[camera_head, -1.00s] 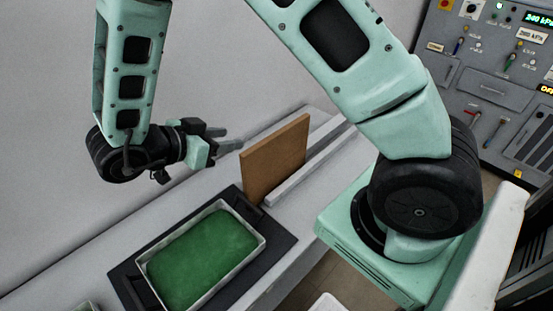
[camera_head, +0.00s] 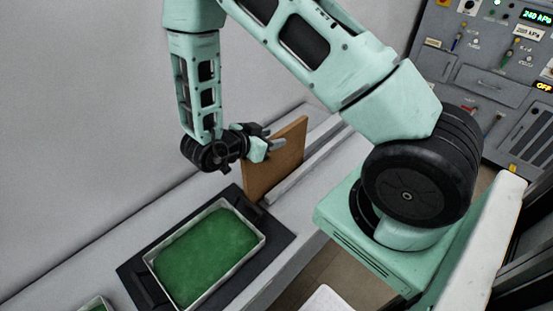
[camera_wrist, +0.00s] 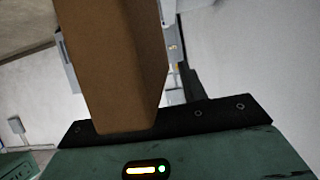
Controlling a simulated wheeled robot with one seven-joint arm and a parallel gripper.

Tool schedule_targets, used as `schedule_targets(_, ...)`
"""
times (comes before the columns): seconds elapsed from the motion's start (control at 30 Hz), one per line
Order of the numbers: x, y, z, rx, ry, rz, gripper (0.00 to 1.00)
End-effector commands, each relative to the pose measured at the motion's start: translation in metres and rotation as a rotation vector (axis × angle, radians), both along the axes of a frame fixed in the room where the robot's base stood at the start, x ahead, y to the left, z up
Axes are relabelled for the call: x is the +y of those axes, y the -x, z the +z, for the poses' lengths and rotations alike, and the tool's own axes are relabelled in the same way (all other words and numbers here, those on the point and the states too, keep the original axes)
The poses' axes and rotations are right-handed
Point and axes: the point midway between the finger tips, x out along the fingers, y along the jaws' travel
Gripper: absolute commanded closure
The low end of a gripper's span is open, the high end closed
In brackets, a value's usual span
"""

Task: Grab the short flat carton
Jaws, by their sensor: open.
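The brown carton (camera_head: 266,175) is a thin flat box standing upright on the bench, beyond the dark tray. My gripper (camera_head: 272,145) is at its upper part, with one finger in front of its broad face in the head view. In the wrist view the carton (camera_wrist: 115,60) fills the space ahead of the gripper body, with finger parts showing on both sides of it. My gripper is open. I cannot tell whether either finger touches the carton. The carton's upper left part is hidden by the gripper in the head view.
A white-rimmed tray with a green inside (camera_head: 258,251) sits on a black base (camera_head: 282,238) in front of the carton. A pale raised rail (camera_head: 305,165) runs along the bench to the carton's right. A grey control panel (camera_head: 485,80) stands at the upper right.

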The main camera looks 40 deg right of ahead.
Motion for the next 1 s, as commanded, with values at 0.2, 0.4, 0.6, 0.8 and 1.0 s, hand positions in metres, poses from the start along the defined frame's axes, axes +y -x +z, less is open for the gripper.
schedule_targets(0.2, -0.0121, -0.0006, -0.0059, -0.002, -0.001, 0.001, 0.58)
schedule_targets(0.4, -0.0118, -0.0008, -0.0061, -0.002, -0.001, 0.001, 0.69)
schedule_targets(0.6, -0.0116, -0.0008, -0.0060, -0.002, -0.001, 0.001, 1.00)
schedule_targets(0.8, -0.0117, -0.0008, -0.0056, -0.002, 0.000, 0.001, 1.00)
schedule_targets(1.0, -0.0115, -0.0013, 0.0001, -0.004, 0.000, 0.001, 1.00)
